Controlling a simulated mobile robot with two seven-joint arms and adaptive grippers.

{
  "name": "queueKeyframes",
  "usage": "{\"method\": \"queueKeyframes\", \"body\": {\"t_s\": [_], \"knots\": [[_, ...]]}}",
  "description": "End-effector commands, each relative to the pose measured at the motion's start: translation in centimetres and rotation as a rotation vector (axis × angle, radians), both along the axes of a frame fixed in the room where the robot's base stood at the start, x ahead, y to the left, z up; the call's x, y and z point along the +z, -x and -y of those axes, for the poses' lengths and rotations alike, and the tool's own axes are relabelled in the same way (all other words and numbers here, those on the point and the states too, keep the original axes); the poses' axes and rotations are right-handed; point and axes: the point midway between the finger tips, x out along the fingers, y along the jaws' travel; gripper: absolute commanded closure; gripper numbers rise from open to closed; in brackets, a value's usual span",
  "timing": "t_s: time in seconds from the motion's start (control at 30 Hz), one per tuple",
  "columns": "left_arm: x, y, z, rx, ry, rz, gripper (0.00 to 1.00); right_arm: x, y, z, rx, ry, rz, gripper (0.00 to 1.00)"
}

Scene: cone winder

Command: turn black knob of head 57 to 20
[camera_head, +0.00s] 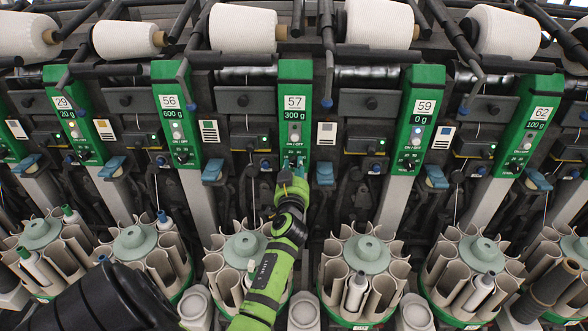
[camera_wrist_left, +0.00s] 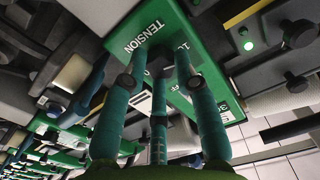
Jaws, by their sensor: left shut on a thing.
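The green panel of head 57 (camera_head: 295,98) stands at the middle of the head view, marked 57 and 300 g. My left gripper (camera_head: 292,170) reaches up to the lower end of this panel and covers its knob there. In the left wrist view, the teal fingers of my left gripper (camera_wrist_left: 157,78) close around the black knob (camera_wrist_left: 159,61), beside the word TENSION on the green panel. The knob is mostly hidden by the fingers, and its setting cannot be read. My right gripper is in neither view.
Neighbouring green panels 56 (camera_head: 176,112) and 59 (camera_head: 417,118) stand on either side, with their own knobs. White yarn cones (camera_head: 242,28) line the top. Round bobbin magazines (camera_head: 366,255) stand below, close to my left arm. Blue levers (camera_head: 324,173) flank the panel's foot.

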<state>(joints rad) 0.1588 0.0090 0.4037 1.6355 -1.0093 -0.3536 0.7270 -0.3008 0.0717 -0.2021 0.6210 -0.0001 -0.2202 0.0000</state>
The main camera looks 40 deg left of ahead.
Motion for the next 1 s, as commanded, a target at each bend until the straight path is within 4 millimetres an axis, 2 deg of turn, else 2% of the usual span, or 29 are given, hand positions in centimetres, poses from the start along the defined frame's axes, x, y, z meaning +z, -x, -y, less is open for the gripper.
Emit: {"method": "queueKeyframes", "body": {"t_s": [0.37,1.0], "knots": [[-0.53,0.15,-0.02,0.002,-0.061,-0.064,1.00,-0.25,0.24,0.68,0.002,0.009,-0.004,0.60],[-0.62,0.32,-0.18,0.003,-0.463,-0.410,1.00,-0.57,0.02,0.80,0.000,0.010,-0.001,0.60]]}}
